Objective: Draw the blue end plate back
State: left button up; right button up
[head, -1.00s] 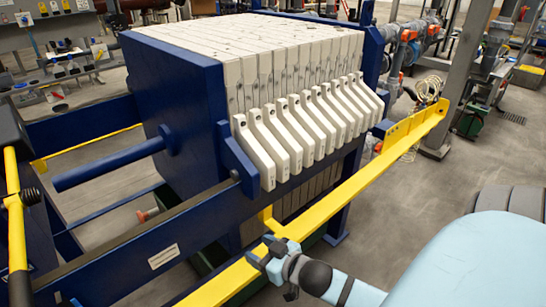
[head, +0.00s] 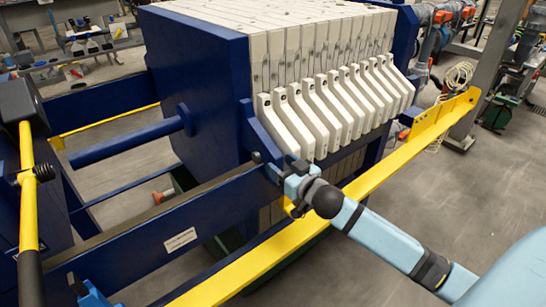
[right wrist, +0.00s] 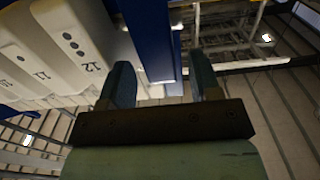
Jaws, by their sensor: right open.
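The blue end plate (head: 200,80) stands upright at the left front of the stack of white filter plates (head: 335,110), against it. A blue side lug (head: 262,133) sticks out from its right edge, over the side rail. My right gripper (head: 283,170) is at the lower end of this lug. In the right wrist view its two fingers (right wrist: 164,80) are apart, with a blue piece (right wrist: 150,40) showing between and beyond them. I cannot tell whether they touch it. A light-blue part at the lower left edge may be my left gripper (head: 92,294); its fingers are unclear.
A yellow bar (head: 370,190) runs along the near side, below my right forearm. The blue side rail (head: 150,240) lies under the lug. A blue rod (head: 125,143) meets the end plate's left face. Left of the plate, the frame is open.

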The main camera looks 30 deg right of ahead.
aim_at(272, 159)
jog(key=shift+w+a, duration=0.15)
jog(key=shift+w, duration=1.9)
jog(key=shift+c, duration=0.2)
grip_shut()
